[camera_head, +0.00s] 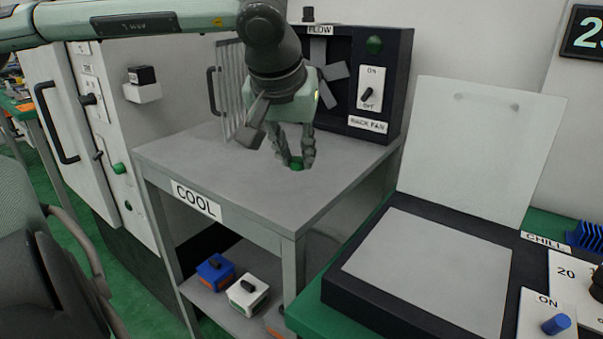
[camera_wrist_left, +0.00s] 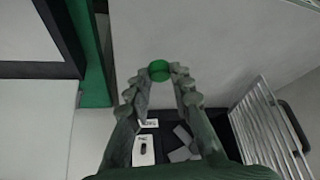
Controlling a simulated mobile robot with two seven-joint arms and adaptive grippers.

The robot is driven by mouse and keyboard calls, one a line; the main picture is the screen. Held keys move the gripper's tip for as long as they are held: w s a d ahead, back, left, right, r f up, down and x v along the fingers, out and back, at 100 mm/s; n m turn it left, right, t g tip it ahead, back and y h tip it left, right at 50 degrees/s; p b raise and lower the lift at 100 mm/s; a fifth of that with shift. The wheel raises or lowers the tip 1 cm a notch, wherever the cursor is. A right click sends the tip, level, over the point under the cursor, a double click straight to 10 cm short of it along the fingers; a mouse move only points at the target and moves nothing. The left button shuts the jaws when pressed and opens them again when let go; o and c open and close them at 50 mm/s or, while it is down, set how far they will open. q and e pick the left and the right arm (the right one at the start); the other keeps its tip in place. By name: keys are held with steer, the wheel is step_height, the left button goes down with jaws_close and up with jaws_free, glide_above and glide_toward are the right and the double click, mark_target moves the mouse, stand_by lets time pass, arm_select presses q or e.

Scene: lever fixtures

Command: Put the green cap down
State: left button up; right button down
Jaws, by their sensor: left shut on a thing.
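The green cap (camera_head: 297,164) is small and round. It is at the fingertips of my left gripper (camera_head: 295,160), low over the grey top of the table marked COOL (camera_head: 225,180). In the left wrist view the cap (camera_wrist_left: 159,70) sits between the two fingertips of my left gripper (camera_wrist_left: 160,80), which is shut on it. I cannot tell whether the cap touches the tabletop. My right gripper is not in view.
The black rack fan (camera_head: 345,75) stands at the back of the table, with a wire rack (camera_head: 232,90) beside it. A dark-framed CHILL unit (camera_head: 430,270) with its white lid (camera_head: 480,150) raised is at the right. The tabletop around the cap is clear.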

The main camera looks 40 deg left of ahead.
mark_target(305, 191)
arm_select(q)
steer(key=shift+w+d+f, duration=0.2)
steer(key=shift+d+f, duration=0.25)
steer(key=shift+d, duration=0.05)
steer(key=shift+f, duration=1.9)
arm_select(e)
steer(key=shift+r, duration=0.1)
arm_select(q)
steer(key=shift+f, duration=0.1)
steer(key=o, duration=0.7)
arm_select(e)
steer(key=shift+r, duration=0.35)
